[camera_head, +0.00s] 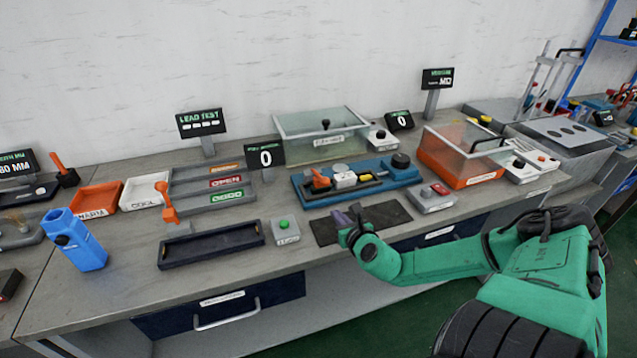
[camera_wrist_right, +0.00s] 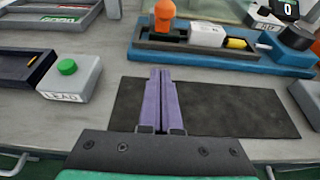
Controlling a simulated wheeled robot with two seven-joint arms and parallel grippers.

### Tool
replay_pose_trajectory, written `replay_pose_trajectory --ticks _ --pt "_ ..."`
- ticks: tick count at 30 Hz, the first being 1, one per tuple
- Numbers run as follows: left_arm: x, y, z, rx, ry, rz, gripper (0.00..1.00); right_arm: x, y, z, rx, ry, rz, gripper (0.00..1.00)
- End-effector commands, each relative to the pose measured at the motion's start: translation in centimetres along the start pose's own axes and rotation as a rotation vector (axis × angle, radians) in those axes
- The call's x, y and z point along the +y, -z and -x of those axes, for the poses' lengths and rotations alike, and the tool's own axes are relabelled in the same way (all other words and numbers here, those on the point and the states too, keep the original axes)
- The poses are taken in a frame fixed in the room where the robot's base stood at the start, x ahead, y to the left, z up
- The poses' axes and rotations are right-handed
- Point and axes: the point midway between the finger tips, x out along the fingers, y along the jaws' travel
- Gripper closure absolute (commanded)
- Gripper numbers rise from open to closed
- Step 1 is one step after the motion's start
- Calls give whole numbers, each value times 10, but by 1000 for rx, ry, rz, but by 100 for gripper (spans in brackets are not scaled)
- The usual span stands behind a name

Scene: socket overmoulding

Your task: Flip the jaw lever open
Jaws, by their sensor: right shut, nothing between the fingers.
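A blue fixture (camera_head: 408,178) stands at mid-bench, with an orange lever (camera_head: 320,179) at its left end, a white block (camera_head: 345,180) and a dark round knob (camera_head: 401,160). I take the orange lever as the jaw lever; whether it is open or shut I cannot tell. In the right wrist view the lever (camera_wrist_right: 165,14) is cut off by the top edge. My right gripper (camera_head: 342,219) is shut and empty, its purple fingers (camera_wrist_right: 161,78) together over the dark mat, in front of the fixture and apart from it. My left gripper is not in view.
A dark mat (camera_head: 385,214) lies before the fixture. A box with a green button (camera_head: 286,232) and a dark empty-looking tray (camera_head: 210,258) are left of it. A grey box with a red button (camera_head: 432,198) is right. An orange clear-lidded bin (camera_head: 460,172) stands farther right.

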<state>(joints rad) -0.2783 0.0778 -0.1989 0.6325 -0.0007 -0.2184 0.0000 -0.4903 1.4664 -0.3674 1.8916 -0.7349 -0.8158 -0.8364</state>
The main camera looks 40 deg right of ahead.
Motion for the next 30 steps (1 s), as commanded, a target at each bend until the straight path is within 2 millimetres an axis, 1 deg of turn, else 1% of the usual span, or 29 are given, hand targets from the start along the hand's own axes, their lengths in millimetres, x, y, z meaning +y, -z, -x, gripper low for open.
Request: replay_pose_trajectory --ticks 2,4,9,12,14,16,21,23,27,29,30 --pt "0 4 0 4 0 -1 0 1 0 1 0 -2 3 100" --pt "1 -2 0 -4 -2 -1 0 1 0 1 0 -2 2 100" --pt "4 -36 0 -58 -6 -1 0 0 1 -1 0 -1 0 100" --pt "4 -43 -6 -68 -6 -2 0 0 2 -8 -3 1 -2 100" --pt "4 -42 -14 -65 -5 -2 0 0 4 -17 -4 3 -5 100" --pt "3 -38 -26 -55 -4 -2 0 1 5 -30 -5 -1 -9 100" --pt "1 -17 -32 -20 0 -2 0 0 1 -60 -5 1 -9 100" --pt "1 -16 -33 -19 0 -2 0 0 0 -72 -4 1 -9 100" --pt "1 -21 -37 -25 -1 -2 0 1 0 -102 -3 0 -8 100" --pt "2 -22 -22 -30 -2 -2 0 1 -18 -95 -2 -3 1 100" --pt "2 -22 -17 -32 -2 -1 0 1 -24 -92 1 -2 1 100"
